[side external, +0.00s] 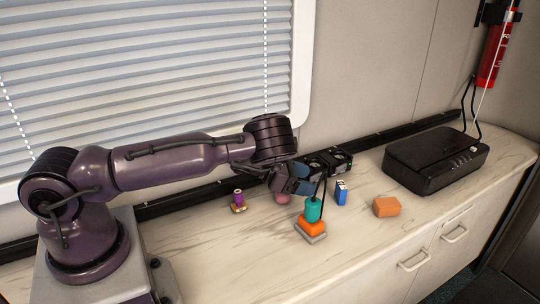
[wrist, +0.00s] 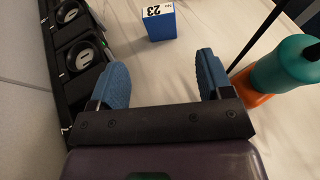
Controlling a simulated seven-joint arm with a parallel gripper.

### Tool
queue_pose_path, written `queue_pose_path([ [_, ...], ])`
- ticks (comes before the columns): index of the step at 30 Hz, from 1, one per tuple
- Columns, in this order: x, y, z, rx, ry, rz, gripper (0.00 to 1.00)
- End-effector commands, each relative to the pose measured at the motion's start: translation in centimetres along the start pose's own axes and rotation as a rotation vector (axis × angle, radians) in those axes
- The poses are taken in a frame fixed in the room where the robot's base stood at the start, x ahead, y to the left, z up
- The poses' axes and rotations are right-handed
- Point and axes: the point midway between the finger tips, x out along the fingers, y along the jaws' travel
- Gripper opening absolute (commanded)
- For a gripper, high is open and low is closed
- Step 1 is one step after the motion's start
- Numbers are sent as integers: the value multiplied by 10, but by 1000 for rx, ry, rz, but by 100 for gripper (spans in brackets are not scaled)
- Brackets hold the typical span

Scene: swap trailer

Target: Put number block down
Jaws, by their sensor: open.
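The number block (side external: 341,192) is blue with a white label and stands upright on the pale counter (side external: 385,240). In the wrist view the number block (wrist: 160,25) shows a "23" and sits beyond my fingertips, roughly centred between them and apart from both. My gripper (side external: 300,183) is left of the block in the side view. In the wrist view my gripper (wrist: 162,75) has its two blue fingers spread wide, with nothing between them.
A teal bottle-like piece (side external: 313,210) on an orange block (side external: 311,227) stands close to my gripper. Another orange block (side external: 386,207) lies to the right. A black box (side external: 436,158) is farther right. A small purple item (side external: 238,198) stands left. The front counter is clear.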

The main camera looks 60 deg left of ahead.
Motion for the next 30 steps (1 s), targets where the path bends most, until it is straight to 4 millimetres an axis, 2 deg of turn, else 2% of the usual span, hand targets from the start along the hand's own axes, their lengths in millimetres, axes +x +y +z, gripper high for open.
queue_pose_path([
  [4, -2, 8, 14, -76, -20, 57, 73],
  [8, -9, 26, 50, -322, -83, 210, 73],
  [12, -30, 43, 93, -737, -182, 394, 73],
  [17, -62, 41, 133, -1239, -295, 532, 73],
  [20, -86, 28, 154, -1563, -352, 588, 73],
  [23, -111, 5, 173, -1873, -390, 627, 73],
  [26, -139, -24, 189, -2164, -407, 662, 73],
  [30, -184, -74, 205, -2528, -406, 720, 73],
])
